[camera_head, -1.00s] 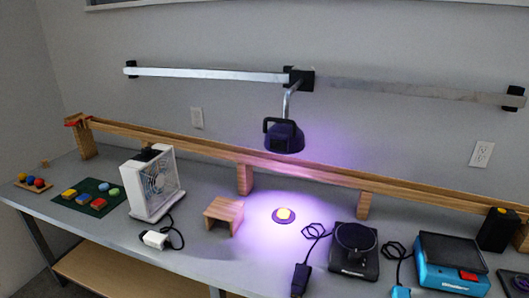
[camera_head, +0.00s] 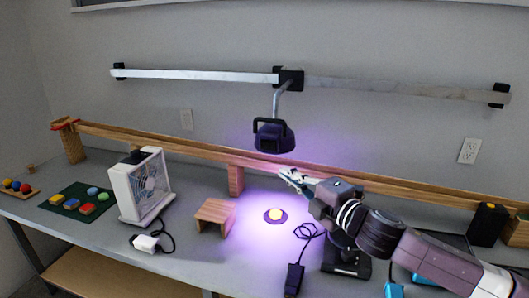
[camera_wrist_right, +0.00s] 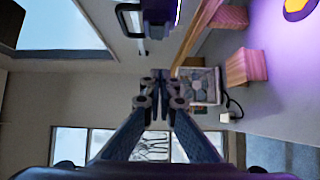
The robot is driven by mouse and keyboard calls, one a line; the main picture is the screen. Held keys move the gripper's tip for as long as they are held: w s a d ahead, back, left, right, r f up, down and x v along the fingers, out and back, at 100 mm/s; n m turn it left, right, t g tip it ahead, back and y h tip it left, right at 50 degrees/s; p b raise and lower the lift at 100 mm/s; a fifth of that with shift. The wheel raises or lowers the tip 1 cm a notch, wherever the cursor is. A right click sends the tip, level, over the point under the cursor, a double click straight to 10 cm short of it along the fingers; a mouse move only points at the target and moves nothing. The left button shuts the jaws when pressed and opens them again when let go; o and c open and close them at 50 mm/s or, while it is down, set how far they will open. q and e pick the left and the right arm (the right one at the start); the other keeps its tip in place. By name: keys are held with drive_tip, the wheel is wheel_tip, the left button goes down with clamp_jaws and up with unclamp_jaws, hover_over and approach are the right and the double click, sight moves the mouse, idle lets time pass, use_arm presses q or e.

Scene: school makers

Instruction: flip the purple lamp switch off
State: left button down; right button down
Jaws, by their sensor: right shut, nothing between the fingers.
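The dark purple lamp (camera_head: 274,136) hangs from a metal arm on the wall rail and casts lit purple light on the table below. A dark loop-shaped handle shows on its left side. I cannot make out a separate switch. In the right wrist view the dark lamp body (camera_wrist_right: 161,12) is cut off at the top edge. My right gripper (camera_head: 288,176) is shut and empty, reaching in from the right, just below the lamp in the picture and apart from it. Its fingertips also show in the right wrist view (camera_wrist_right: 160,92). My left gripper is out of view.
A long wooden track (camera_head: 200,147) runs behind the gripper. On the table stand a white fan (camera_head: 130,190), a wooden arch (camera_head: 214,214), a yellow button on a purple disc (camera_head: 276,215) and a black adapter (camera_head: 293,281). The air left of the lamp is clear.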

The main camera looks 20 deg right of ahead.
sight(268, 145)
drive_tip(key=shift+r, duration=0.3)
drive_tip(key=d+p+x, duration=0.1)
drive_tip(key=p+x, duration=0.1)
drive_tip(key=x, duration=0.4)
drive_tip(key=w+d+p+x, duration=0.1)
drive_tip(key=p+x, duration=0.2)
drive_tip(key=x, duration=0.4)
drive_tip(key=shift+d, duration=0.4)
drive_tip(key=shift+s+f, duration=0.1)
